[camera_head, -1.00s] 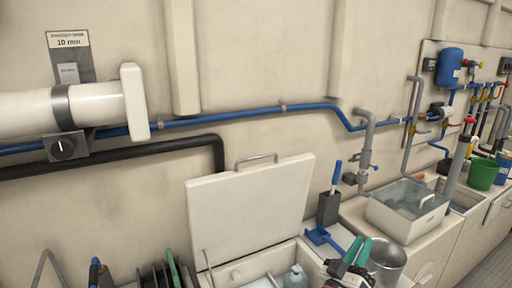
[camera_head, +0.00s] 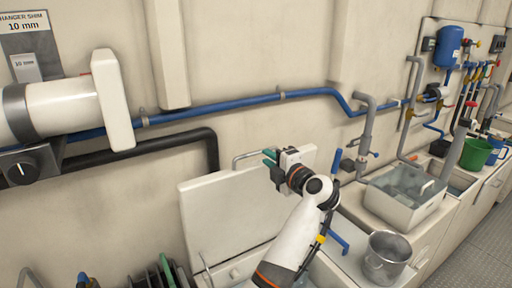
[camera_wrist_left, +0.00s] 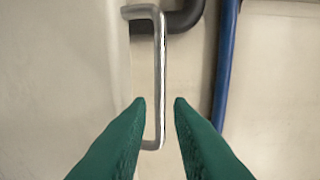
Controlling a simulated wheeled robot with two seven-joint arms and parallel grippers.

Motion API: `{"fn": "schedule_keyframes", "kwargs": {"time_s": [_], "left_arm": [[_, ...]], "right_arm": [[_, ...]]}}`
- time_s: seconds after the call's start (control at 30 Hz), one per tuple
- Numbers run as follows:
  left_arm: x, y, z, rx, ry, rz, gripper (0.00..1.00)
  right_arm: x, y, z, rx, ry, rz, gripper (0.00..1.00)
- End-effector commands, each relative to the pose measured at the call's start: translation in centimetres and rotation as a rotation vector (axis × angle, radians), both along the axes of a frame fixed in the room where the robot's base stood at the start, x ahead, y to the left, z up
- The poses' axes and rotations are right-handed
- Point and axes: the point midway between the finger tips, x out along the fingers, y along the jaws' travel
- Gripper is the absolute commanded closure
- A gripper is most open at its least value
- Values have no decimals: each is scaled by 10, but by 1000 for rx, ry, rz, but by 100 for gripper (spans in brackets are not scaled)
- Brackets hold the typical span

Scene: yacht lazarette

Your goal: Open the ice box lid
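The ice box lid (camera_head: 225,215) is a white panel standing raised, leaning back near the wall, with part of the box interior visible below it. Its metal bar handle (camera_head: 240,158) is on the lid's top edge. My left gripper (camera_head: 270,157) is at the right end of this handle, with its arm crossing in front of the lid. In the left wrist view, the green fingers (camera_wrist_left: 159,103) are open, and the lower end of the handle (camera_wrist_left: 160,60) lies between or just beyond the tips. I cannot tell contact. My right gripper is not in view.
A blue pipe (camera_head: 235,104) and a black pipe (camera_head: 150,152) run along the wall behind the lid. A metal bucket (camera_head: 386,258) stands on the counter to the right, near a sink basin (camera_head: 400,205). A green bucket (camera_head: 474,153) is farther right.

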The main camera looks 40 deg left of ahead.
Motion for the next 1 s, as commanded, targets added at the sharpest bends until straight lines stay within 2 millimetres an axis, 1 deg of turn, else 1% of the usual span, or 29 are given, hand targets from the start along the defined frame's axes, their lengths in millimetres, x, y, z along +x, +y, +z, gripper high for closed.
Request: {"fn": "schedule_keyframes", "kwargs": {"time_s": [0.03, 0.2, 0.3, 0.4, 0.6, 0.77, 0.8, 0.9, 1.0], "left_arm": [[2, 12, 3, 3, 3, 4, 81], [11, 43, 0, 3, 2, 3, 81], [16, 55, -1, 3, 2, 1, 81], [18, 64, -2, 2, 0, 1, 81], [20, 69, -4, 2, -2, -1, 81], [20, 69, -4, 2, -2, -1, 81], [20, 69, -4, 2, -2, -1, 84], [20, 69, -4, 2, -2, -1, 100], [20, 69, -4, 2, -2, -1, 100]], "right_arm": [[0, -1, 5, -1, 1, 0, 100], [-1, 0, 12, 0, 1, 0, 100], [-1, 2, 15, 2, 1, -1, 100], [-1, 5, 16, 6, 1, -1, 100], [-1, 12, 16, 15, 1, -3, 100], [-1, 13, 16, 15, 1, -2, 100], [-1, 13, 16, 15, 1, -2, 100], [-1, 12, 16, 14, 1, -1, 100], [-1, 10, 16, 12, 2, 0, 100]]}}
